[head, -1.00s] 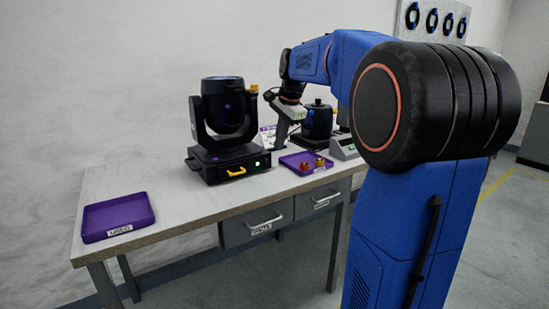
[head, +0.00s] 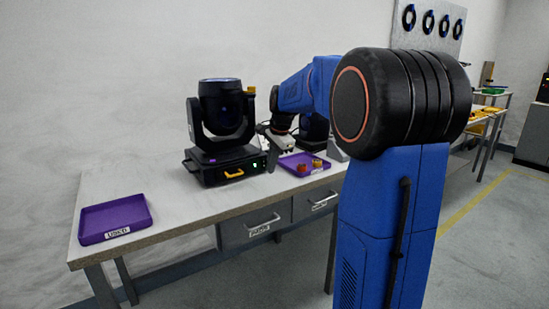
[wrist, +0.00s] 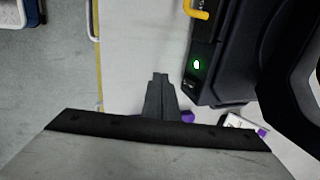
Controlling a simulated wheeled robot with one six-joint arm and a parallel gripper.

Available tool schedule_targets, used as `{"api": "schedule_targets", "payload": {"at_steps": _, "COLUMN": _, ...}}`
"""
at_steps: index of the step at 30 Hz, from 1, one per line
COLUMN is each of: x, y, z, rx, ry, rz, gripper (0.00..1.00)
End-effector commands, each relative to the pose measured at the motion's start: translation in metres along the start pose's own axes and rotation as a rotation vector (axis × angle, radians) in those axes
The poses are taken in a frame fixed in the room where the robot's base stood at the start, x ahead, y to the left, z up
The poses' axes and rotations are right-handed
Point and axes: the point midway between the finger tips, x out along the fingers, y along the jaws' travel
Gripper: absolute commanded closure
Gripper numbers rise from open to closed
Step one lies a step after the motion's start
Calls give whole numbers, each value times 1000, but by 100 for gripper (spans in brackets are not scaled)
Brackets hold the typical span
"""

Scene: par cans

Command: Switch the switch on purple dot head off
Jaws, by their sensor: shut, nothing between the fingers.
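A black moving head light (head: 222,112) stands upright on the workbench. Its base has a small purple mark, a yellow handle and a lit green light (head: 254,164) on the front. In the wrist view the green light (wrist: 196,65) glows on the base's panel (wrist: 205,45), with a small dark fitting (wrist: 190,84) beside it that may be the switch. My gripper (wrist: 160,75) is shut and empty, just left of that panel in the wrist view and apart from it. In the head view my gripper (head: 271,166) is low beside the base's right end.
A purple tray (head: 285,160) with small orange-brown parts lies right of the light. A purple tray marked USED (head: 90,221) lies at the bench's left. Another black device (head: 313,128) stands behind my arm. The bench between the light and the USED tray is clear.

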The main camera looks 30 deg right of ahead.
Motion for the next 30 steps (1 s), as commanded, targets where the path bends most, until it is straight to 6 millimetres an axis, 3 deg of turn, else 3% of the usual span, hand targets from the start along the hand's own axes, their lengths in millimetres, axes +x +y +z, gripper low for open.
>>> {"api": "schedule_targets", "payload": {"at_steps": 9, "x": 12, "y": -27, "z": 0, "rx": 0, "ry": 0, "rz": 0, "gripper": 100}}
{"api": "schedule_targets", "payload": {"at_steps": 30, "x": 17, "y": -32, "z": 0, "rx": -1, "ry": -2, "rz": -58, "gripper": 100}}
